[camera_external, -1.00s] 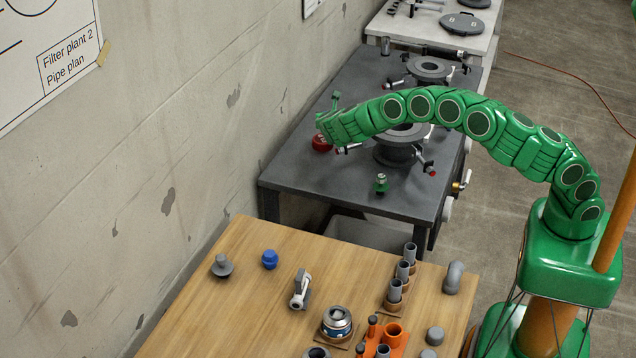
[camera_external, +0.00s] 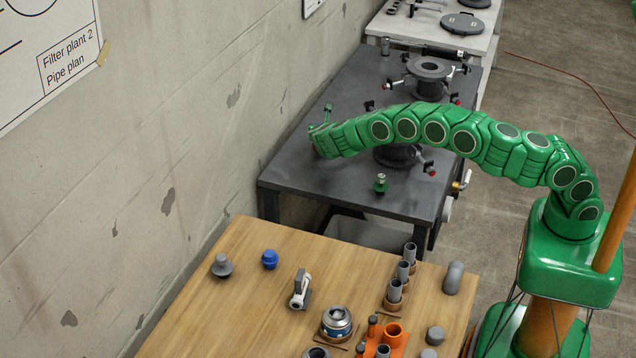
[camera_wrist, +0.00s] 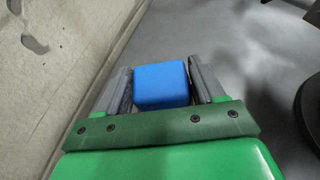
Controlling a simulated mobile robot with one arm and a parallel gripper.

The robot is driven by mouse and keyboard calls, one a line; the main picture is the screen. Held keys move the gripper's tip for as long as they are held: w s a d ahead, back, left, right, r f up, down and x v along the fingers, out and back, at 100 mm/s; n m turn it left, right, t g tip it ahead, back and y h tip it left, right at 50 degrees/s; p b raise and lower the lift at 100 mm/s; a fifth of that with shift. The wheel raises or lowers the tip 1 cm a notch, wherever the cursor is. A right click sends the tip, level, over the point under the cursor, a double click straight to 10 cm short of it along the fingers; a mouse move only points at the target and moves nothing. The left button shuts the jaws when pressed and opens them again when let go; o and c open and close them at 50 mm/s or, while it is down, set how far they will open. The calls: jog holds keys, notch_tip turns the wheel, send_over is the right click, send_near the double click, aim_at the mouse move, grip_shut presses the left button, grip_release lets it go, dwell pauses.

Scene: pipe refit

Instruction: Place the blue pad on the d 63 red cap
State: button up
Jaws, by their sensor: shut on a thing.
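The blue pad (camera_wrist: 160,84) shows in the wrist view, a bright blue block between the two grey jaws of my gripper (camera_wrist: 159,80). My gripper is shut on it. In the external view my gripper (camera_external: 318,146) is at the left end of the arm, over the left side of the dark grey table, close to the wall. The pad is not visible there. The red cap is in neither current view; the spot where it stood earlier is covered by my gripper and wrist. I cannot tell how high the pad is above it.
A flanged pipe (camera_external: 398,157) stands on the dark table (camera_external: 290,187) just right of my gripper, partly behind the arm. A small green-topped fitting (camera_external: 381,183) stands nearer. The wall (camera_external: 190,110) is close on the left. The wooden bench (camera_external: 240,315) in front holds several parts.

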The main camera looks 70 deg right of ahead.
jog(key=shift+f, duration=0.5)
jog(key=shift+f, duration=0.15)
jog(key=o, duration=1)
jog(key=shift+o, duration=0.2)
jog(key=shift+r, duration=0.2)
jog(key=v, duration=0.4)
jog(key=shift+s+a+r, duration=0.1)
jog(key=shift+a, duration=0.25)
notch_tip(320, 180, up, 7)
